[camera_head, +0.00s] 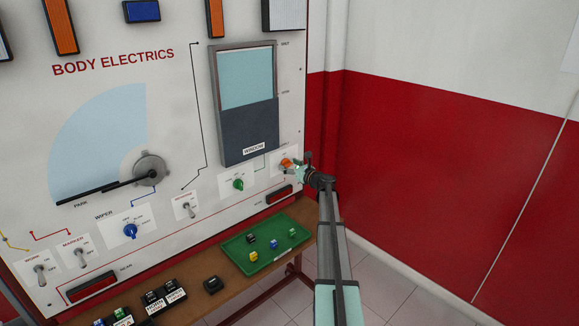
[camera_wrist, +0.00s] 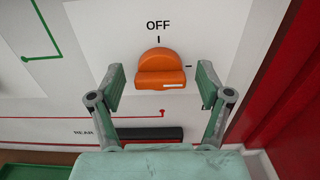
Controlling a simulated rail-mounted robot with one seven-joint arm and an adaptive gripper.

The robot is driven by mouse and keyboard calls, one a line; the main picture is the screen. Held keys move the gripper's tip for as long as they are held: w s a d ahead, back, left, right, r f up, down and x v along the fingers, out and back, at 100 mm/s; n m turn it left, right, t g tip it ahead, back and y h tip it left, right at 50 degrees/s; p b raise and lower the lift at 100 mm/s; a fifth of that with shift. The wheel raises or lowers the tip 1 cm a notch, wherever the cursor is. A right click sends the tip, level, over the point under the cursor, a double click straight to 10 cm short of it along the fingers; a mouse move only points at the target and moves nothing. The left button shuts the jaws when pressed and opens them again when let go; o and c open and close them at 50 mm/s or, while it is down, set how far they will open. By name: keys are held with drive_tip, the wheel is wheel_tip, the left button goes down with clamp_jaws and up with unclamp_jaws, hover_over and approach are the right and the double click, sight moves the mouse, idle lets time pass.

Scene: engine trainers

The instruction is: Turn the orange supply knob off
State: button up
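The orange supply knob (camera_wrist: 158,72) is on a white label plate in the wrist view, with OFF printed above it. Its bar lies horizontally, and a white line shows on the bar's right half, toward the tick on the right rather than the tick under OFF. My gripper (camera_wrist: 161,84) is open, with one finger to the left and one to the right of the knob, both apart from it. In the head view the orange knob (camera_head: 286,163) is at the panel's lower right, and my gripper (camera_head: 301,169) is close to it, its fingers small and partly hidden.
A green knob (camera_head: 238,184) and the window unit (camera_head: 247,100) are left of and above the orange knob. A dark rear lamp (camera_wrist: 148,134) is below it. A green tray (camera_head: 238,252) with small coloured pieces rests on the bench. A red and white wall stands at right.

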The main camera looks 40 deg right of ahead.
drive_tip(key=c, duration=0.9)
drive_tip(key=shift+c, duration=0.2)
drive_tip(key=shift+f+n+b, duration=0.15)
drive_tip(key=shift+n+b, duration=0.15)
drive_tip(key=shift+b, duration=0.4)
drive_tip(key=n+b, duration=0.1)
drive_tip(key=b, duration=0.1)
drive_tip(key=n+b, duration=0.1)
drive_tip(key=b, duration=0.1)
drive_tip(key=shift+f+n+b, duration=0.25)
drive_tip(key=shift+n+b, duration=0.05)
drive_tip(key=shift+b, duration=0.1)
drive_tip(key=n+b, duration=0.6)
drive_tip(key=b, duration=0.4)
drive_tip(key=shift+a, duration=0.15)
drive_tip(key=n+b, duration=0.8)
drive_tip(key=b, duration=0.2)
drive_tip(key=shift+a+r+n+b, duration=0.1)
drive_tip(key=shift+n+b, duration=0.3)
drive_tip(key=shift+r, duration=0.1)
